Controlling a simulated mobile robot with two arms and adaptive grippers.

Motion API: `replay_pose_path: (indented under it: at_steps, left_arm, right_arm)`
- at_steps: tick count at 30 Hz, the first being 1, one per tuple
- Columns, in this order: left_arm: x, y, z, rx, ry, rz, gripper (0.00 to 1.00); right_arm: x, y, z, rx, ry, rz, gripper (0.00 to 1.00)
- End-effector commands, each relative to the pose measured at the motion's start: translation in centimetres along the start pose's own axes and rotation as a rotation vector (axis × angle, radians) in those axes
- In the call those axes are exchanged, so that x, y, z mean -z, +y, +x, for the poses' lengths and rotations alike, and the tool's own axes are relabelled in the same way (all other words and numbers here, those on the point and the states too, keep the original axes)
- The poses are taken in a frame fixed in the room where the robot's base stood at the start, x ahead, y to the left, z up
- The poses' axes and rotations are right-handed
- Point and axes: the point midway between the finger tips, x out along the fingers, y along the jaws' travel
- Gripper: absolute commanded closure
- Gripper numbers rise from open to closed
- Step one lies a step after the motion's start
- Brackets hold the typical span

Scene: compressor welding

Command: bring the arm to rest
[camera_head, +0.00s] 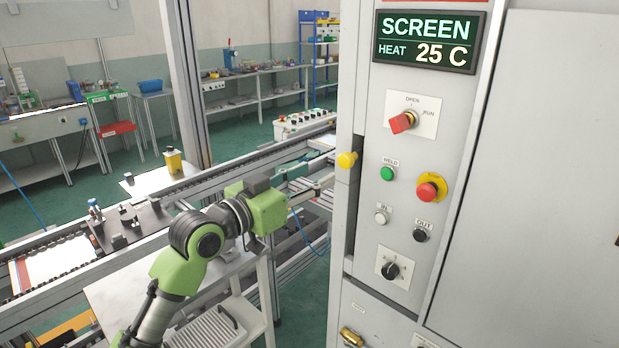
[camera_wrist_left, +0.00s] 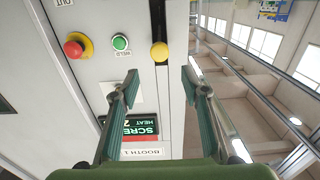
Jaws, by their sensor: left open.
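My left arm comes in from the left in the head view, with a green and dark grey wrist. Its left gripper (camera_head: 318,187) points right, toward the left edge of the grey control cabinet (camera_head: 358,290). In the wrist view the left gripper (camera_wrist_left: 160,75) is open, with nothing between its two fingers. A yellow knob (camera_head: 347,160) sits on the cabinet's edge, above and right of the gripper. In the wrist view the yellow knob (camera_wrist_left: 159,52) shows beyond the fingertips, apart from them. My right gripper is in neither view.
The cabinet carries a screen (camera_head: 427,41) reading HEAT 25 C, a red selector (camera_head: 402,122), a green button (camera_head: 388,174) and a red emergency button (camera_head: 428,190). A conveyor rail (camera_head: 200,185) runs behind my arm. A white table (camera_head: 110,298) lies below it.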

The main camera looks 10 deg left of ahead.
Motion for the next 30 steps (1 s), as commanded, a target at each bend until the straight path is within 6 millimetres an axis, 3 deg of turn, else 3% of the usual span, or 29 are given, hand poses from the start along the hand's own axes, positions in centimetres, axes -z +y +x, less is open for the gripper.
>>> replay_pose_path:
  at_steps: [10, 14, 17, 23, 30]
  left_arm:
    - [-0.1, 0.0, -0.2, 0.000, -0.001, -0.001, 0.58]
    - [-2.2, -0.9, 0.1, 0.022, -0.026, -0.022, 0.58]
    - [-6.7, -2.8, 0.6, 0.067, -0.078, -0.060, 0.58]
    - [-20.2, -6.7, 0.1, 0.190, -0.232, -0.145, 0.58]
    - [-36.8, -8.4, -3.9, 0.310, -0.433, -0.212, 0.58]
  right_arm:
    - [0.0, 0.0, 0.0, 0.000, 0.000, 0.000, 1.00]
    - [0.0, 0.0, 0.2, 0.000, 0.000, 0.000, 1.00]
    - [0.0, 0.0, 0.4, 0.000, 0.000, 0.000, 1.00]
    - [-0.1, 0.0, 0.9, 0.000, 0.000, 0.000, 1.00]
    - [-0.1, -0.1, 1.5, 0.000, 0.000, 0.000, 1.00]
